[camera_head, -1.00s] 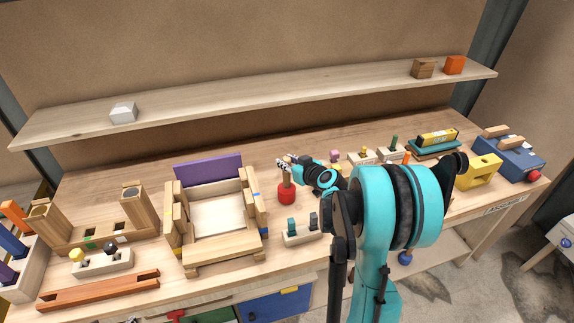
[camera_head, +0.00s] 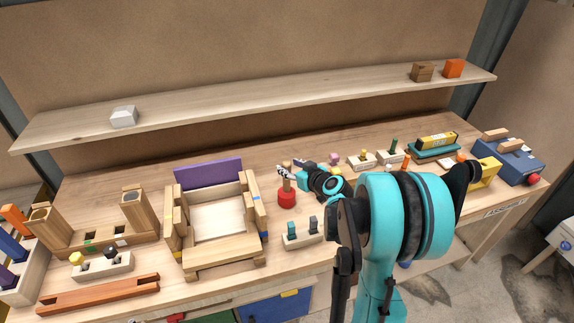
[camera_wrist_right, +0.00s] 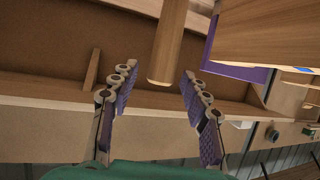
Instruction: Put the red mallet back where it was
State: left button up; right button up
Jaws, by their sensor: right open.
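The red mallet (camera_head: 286,198) stands head down on the bench, its wooden handle pointing up, just right of the wooden frame with the purple panel. My right gripper (camera_head: 288,169) reaches in from the right at the handle's upper part. In the right wrist view, the pale wooden handle (camera_wrist_right: 168,45) comes down between the spread fingers of my right gripper (camera_wrist_right: 160,80), with gaps on both sides. The fingers are open and not closed on it. The mallet's red head does not show in the wrist view. My left gripper is out of view.
The wooden frame (camera_head: 225,262) stands close left of the mallet. A pale block with teal and dark pegs (camera_head: 302,240) sits in front of it. Several small peg blocks and a blue toolbox (camera_head: 508,158) stand to the right. A shelf (camera_head: 250,92) runs above the bench.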

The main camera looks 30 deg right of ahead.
jog(key=p+v, duration=0.2)
jog(key=v, duration=0.8)
jog(key=s+a+g+y, duration=0.1)
jog(key=s+a+g, duration=0.15)
jog(key=a, duration=0.55)
jog(key=s+a+g+y, duration=0.1)
jog(key=s+a+g, duration=0.15)
jog(key=a, duration=0.55)
jog(key=s+a+g+h, duration=0.1)
jog(key=s+a, duration=0.4)
jog(key=s, duration=0.7)
jog(key=shift+s+a+f+g+h, duration=0.2)
jog(key=shift+a+f+g+h, duration=0.2)
jog(key=shift+f+h, duration=0.15)
notch_tip(320, 180, down, 4)
jog(key=b, duration=0.4)
jog(key=shift+f+b, duration=0.2)
jog(key=shift+b, duration=0.15)
